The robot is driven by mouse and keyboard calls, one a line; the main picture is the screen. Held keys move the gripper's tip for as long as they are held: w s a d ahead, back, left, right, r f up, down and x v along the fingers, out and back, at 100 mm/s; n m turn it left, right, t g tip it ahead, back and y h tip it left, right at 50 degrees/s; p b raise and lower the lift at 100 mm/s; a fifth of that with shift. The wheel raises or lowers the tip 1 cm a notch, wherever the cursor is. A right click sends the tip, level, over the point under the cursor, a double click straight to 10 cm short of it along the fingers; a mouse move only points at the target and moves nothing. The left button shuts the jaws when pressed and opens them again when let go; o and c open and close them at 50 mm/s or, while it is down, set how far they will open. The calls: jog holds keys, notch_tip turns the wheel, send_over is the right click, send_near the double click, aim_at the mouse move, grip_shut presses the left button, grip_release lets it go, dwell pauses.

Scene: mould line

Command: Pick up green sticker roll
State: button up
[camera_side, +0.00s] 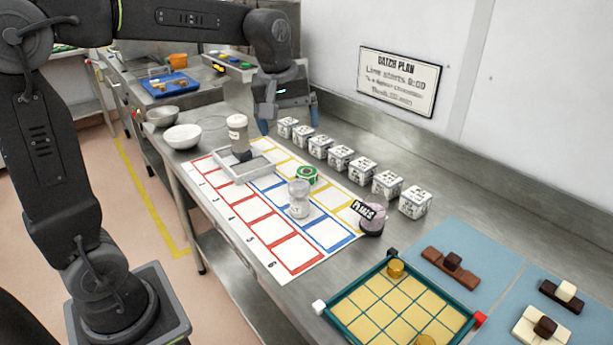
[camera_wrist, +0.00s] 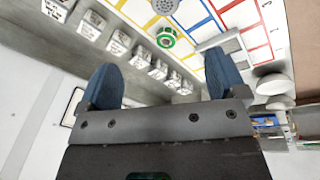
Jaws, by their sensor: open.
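The green sticker roll (camera_side: 307,175) is a short green ring with a pale centre. It lies on the printed grid sheet (camera_side: 208,188) behind a clear shaker-like jar (camera_side: 299,199). In the wrist view the green roll (camera_wrist: 166,37) lies beyond the fingertips, near the top middle.
Several white printed boxes (camera_side: 341,157) line the wall side. A dark bottle with a white cap (camera_side: 238,135) stands in a grey tray (camera_side: 259,170). A labelled purple jar (camera_side: 372,222) stands right of the sheet. A teal-edged tray (camera_side: 352,290) is nearer. White bowls (camera_side: 183,136) stand left.

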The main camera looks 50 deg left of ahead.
jog(key=w+a+f+n+g, duration=0.1)
jog(key=w+a+f+n, duration=0.25)
jog(key=w, duration=0.35)
jog(key=n+g, duration=0.2)
jog(key=n, duration=0.4)
send_over(307, 172)
jog(key=s+d, duration=0.1)
jog(key=d, duration=0.1)
notch_tip(307, 172, down, 14)
jog(key=shift+a+f, duration=0.1)
jog(key=shift+a, duration=0.05)
jog(key=shift+a+f, duration=0.2)
jog(key=shift+f, duration=1.15)
jog(key=shift+a+f, duration=0.2)
jog(key=shift+f, duration=1.15)
jog(key=c, duration=1)
jog(key=shift+r, duration=0.1)
